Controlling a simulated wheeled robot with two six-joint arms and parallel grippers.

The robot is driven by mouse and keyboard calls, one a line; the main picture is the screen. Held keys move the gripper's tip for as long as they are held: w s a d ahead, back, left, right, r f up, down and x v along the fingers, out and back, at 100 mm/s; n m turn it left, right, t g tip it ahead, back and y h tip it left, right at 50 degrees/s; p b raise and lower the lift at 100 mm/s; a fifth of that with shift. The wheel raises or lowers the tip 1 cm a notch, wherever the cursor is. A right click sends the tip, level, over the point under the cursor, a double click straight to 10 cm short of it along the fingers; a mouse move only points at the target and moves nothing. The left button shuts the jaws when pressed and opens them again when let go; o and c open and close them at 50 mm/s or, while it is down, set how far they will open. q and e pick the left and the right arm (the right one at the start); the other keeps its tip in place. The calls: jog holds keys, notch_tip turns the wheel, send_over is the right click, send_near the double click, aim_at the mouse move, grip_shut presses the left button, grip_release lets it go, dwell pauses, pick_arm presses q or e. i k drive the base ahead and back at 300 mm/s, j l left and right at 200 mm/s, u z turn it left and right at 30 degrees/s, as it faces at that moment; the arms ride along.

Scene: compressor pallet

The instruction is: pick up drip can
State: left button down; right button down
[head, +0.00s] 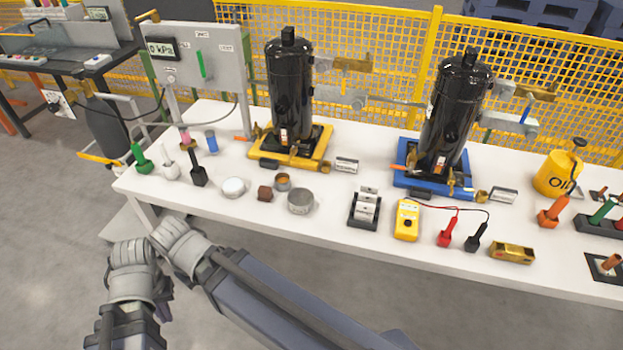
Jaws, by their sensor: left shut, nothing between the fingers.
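An open grey metal can (300,201), which looks like the drip can, stands upright on the white table, left of the black rack of white blocks. A smaller can with a copper-coloured inside (283,182) stands just behind it. My left arm is folded at the lower left, in front of the table. My right gripper is not in view.
The white table (330,240) holds two black compressors (289,90) on yellow and blue bases. A yellow meter (407,220) stands farther right. The table's front edge lies between arm and can.

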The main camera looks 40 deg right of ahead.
aim_at(282, 180)
jog(key=z, duration=1.05)
